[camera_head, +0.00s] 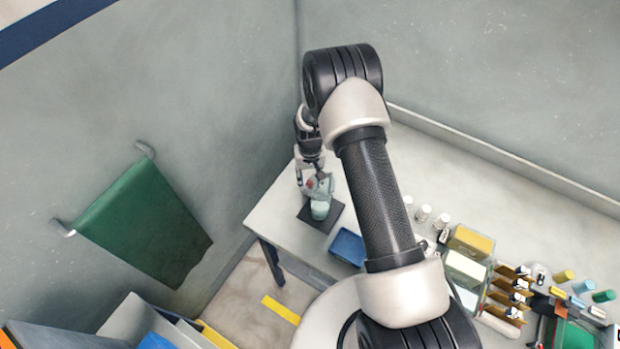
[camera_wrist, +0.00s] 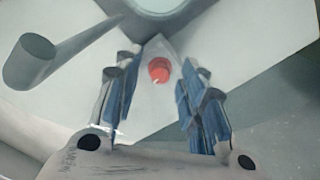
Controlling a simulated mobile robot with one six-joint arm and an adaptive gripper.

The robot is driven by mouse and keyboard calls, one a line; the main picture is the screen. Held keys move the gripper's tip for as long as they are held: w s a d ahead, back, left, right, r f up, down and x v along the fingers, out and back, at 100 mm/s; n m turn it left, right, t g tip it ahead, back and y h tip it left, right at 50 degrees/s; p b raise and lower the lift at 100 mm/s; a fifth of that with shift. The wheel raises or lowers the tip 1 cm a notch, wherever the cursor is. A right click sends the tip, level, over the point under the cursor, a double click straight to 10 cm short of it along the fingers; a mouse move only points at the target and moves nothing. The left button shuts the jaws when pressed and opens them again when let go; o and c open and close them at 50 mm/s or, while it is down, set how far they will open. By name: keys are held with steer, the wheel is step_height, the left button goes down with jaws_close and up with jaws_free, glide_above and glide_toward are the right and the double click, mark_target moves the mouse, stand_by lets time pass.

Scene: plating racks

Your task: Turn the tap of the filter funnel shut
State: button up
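The filter funnel (camera_head: 320,209) stands on a dark square base (camera_head: 335,217) near the left end of the table, partly hidden by my gripper in the head view. A red tap (camera_wrist: 159,70) shows in the wrist view, with a round pale vessel rim (camera_wrist: 165,5) just beyond it. My gripper (camera_wrist: 157,88) is open, its two blue-padded fingers on either side of the tap and apart from it. It also shows in the head view (camera_head: 313,187), right at the funnel.
A grey cylinder (camera_wrist: 30,62) lies at the upper left of the wrist view. A blue tray (camera_head: 348,247) sits by the table's front edge. White bottles (camera_head: 422,213), boxes and racks fill the table to the right. A green towel (camera_head: 145,225) hangs on the left wall.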

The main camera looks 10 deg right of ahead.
steer(key=shift+c, duration=0.5)
jaws_close()
